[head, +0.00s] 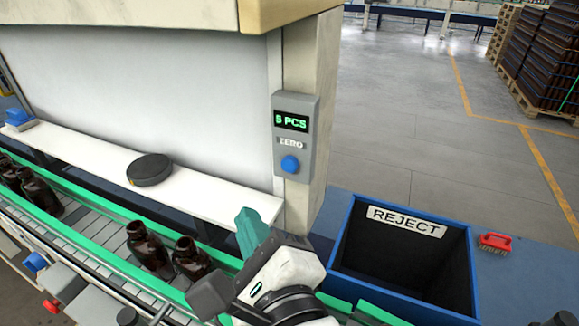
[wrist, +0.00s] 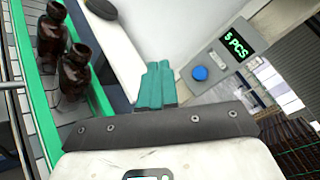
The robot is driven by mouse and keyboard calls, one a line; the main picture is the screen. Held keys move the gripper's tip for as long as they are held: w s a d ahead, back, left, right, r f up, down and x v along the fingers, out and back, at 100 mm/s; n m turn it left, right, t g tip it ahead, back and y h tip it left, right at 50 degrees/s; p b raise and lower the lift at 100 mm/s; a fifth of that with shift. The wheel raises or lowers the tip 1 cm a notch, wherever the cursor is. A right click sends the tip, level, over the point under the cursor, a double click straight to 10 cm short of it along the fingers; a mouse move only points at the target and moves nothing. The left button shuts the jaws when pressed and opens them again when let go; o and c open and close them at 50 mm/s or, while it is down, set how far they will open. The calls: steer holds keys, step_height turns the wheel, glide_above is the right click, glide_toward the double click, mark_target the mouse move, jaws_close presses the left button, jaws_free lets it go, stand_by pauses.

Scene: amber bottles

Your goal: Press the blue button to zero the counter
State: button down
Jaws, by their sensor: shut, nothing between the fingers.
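The blue button (head: 290,165) sits on a grey counter box (head: 309,139) fixed to a pale post. The box's display (head: 292,122) reads "5 PCS" in green, with a "ZERO" label between display and button. In the wrist view the button (wrist: 200,73) and display (wrist: 237,45) show to the upper right of the fingers. My gripper (head: 247,226) is shut and empty, below and left of the button in the head view, apart from it. Its teal fingers (wrist: 157,84) lie together in the wrist view.
Amber bottles (head: 146,247) stand on the conveyor with green rails (head: 90,208). A white shelf (head: 215,191) behind it carries a dark round disc (head: 150,169). A blue-rimmed REJECT bin (head: 340,235) stands at right, with a red brush (head: 495,241) beside it.

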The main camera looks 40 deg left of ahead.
mark_target(289, 165)
steer(key=w+a+p, duration=0.2)
steer(key=w+p, duration=0.1)
steer(key=w, duration=0.5)
steer(key=shift+w, duration=0.3)
steer(key=shift+w, duration=0.15)
stand_by(1.9)
steer(key=shift+w+a+p, duration=0.1)
steer(key=shift+w+p, duration=0.15)
steer(key=shift+p, duration=0.05)
steer(key=shift+w+a, duration=0.1)
steer(key=shift+w, duration=0.3)
stand_by(0.7)
stand_by(0.4)
steer(key=shift+s+d, duration=0.2)
steer(key=shift+s, duration=0.65)
